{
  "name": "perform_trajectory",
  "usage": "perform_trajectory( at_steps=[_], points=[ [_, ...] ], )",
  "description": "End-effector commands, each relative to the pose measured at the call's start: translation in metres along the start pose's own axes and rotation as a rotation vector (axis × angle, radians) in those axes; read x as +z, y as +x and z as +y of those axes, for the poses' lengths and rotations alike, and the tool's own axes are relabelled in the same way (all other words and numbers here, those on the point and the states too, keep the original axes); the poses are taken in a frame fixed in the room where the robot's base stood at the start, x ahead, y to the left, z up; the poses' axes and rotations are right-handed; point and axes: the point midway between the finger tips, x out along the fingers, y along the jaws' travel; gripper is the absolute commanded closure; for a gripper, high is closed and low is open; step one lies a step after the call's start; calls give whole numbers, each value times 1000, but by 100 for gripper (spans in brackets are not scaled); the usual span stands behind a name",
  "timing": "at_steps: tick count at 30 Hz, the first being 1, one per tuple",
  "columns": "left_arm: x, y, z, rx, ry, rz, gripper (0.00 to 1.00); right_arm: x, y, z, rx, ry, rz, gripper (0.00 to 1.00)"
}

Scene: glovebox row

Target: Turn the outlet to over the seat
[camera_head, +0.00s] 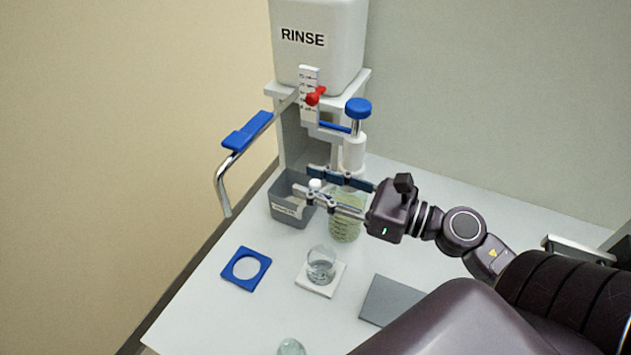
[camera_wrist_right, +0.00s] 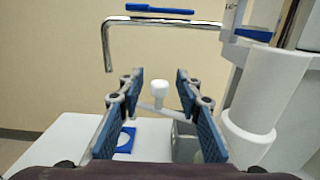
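A blue square seat (camera_head: 238,281) with a round hole lies empty on the table. A beaker (camera_head: 321,264) stands on a white pad (camera_head: 328,288). My right gripper (camera_head: 305,181) is open beside the dispenser, with a white knob (camera_wrist_right: 187,90) between its fingers, apparently untouched. My left gripper is not in view.
A red tap (camera_head: 315,96) is under the tank. A grey plate (camera_head: 388,301) and another glass (camera_head: 291,347) are nearer.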

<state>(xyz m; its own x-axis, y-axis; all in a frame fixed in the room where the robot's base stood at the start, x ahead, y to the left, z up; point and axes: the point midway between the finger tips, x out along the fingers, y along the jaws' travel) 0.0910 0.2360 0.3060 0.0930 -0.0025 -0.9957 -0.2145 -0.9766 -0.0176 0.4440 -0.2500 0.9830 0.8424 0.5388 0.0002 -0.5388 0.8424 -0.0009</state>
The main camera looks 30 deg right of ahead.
Motion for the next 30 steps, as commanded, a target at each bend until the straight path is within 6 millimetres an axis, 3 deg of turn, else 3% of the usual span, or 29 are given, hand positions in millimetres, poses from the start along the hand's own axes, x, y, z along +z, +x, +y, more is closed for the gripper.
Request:
perform_trajectory(
  at_steps=[5, 18, 28, 30],
  points=[
    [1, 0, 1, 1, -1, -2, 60, -1, -12, -1, -4, 5, 1, 68],
    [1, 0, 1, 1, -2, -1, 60, -1, -71, -1, -4, 2, 0, 68],
    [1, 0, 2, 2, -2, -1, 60, 0, -75, 0, -1, 0, -1, 68],
    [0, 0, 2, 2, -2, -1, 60, 0, -75, 0, -2, 1, -1, 75]
  ],
)
